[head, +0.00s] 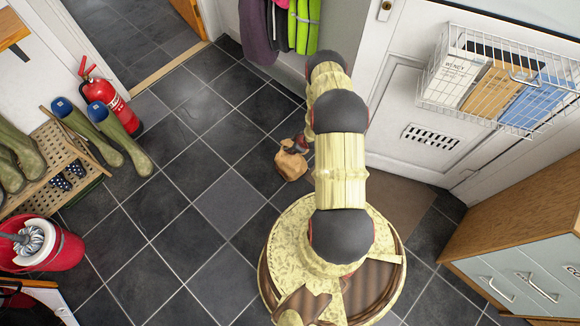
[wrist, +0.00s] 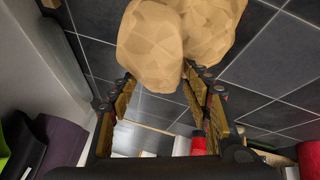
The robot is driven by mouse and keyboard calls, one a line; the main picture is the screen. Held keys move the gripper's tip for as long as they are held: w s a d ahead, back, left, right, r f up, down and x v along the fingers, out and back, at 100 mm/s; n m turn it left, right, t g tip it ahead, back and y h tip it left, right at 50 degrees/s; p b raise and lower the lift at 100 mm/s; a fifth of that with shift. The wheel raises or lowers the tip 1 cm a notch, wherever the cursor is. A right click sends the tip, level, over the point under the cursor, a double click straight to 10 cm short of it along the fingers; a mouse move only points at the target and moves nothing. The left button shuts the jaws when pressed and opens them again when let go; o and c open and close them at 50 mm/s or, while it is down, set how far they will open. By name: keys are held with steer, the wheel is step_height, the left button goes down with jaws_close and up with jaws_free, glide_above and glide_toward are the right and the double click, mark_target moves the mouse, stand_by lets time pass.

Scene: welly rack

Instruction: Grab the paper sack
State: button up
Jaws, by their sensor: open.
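The crumpled tan paper sack (head: 290,166) sits on the dark tiled floor, just left of my arm in the head view. It fills the top middle of the wrist view (wrist: 152,45), with a second bulging tan part to its right. My gripper (wrist: 158,74) is open, its two fingers spread apart at the near edge of the sack. The fingertips overlap the sack's edge in the picture; whether they touch it I cannot tell. In the head view my gripper is mostly hidden by my arm.
A wooden boot rack (head: 75,165) with green wellies, a red fire extinguisher (head: 112,105) and a red bucket (head: 62,248) stand at left. A door with a wire basket (head: 500,85) is at right, above a wooden cabinet (head: 525,215). Floor left of the sack is clear.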

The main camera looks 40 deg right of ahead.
steer(key=shift+c, duration=0.4)
steer(key=shift+f, duration=0.1)
steer(key=c, duration=1.1)
steer(key=shift+s+a, duration=0.1)
jaws_close()
